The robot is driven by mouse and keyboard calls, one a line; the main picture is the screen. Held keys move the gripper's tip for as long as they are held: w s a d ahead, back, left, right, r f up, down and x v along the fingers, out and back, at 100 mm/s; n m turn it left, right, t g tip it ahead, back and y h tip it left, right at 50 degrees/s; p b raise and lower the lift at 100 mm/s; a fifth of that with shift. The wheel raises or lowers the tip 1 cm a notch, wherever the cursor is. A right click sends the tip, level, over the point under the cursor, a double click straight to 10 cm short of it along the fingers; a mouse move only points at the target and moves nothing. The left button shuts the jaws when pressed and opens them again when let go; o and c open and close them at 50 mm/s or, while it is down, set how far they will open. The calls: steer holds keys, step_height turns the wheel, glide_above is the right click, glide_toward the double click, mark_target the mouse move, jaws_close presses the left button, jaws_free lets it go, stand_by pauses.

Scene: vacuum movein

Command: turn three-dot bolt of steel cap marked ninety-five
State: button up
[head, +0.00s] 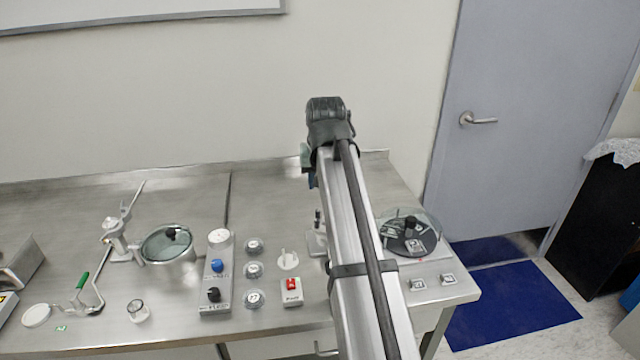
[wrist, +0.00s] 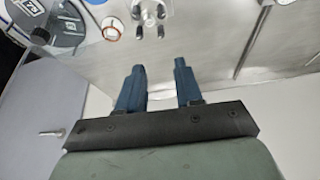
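Three small round steel caps (head: 254,270) stand in a column on the table in the head view. Their marks are too small to read surely, so I cannot tell which is marked ninety-five, and no three-dot bolt can be made out. My gripper (wrist: 158,66) shows in the wrist view as two blue fingers, apart and with nothing between them. It points towards the table, near a metal fitting with several knobs (wrist: 150,15) at the top edge. In the head view my arm hides most of the gripper.
A dark round plate (head: 398,240) under a clear cover is at the table's right. Left of the caps are a block with blue and black knobs (head: 216,300), a glass-lidded pot (head: 160,246) and a green-handled tool (head: 84,290). A red-switch box (head: 291,292) is right of them.

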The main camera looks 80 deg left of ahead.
steer(key=shift+o, duration=0.4)
steer(key=w+a+m, duration=0.1)
steer(key=w+a, duration=0.1)
steer(key=w, duration=0.7)
steer(key=shift+f, duration=0.4)
steer(key=n+g+h, duration=0.2)
steer(key=n+g, duration=0.2)
steer(key=n, duration=0.9)
glide_toward(318, 210)
steer(key=x, duration=0.8)
steer(key=shift+s+a+f, duration=0.1)
steer(key=shift+f, duration=0.3)
steer(key=shift+c, duration=0.2)
jaws_close()
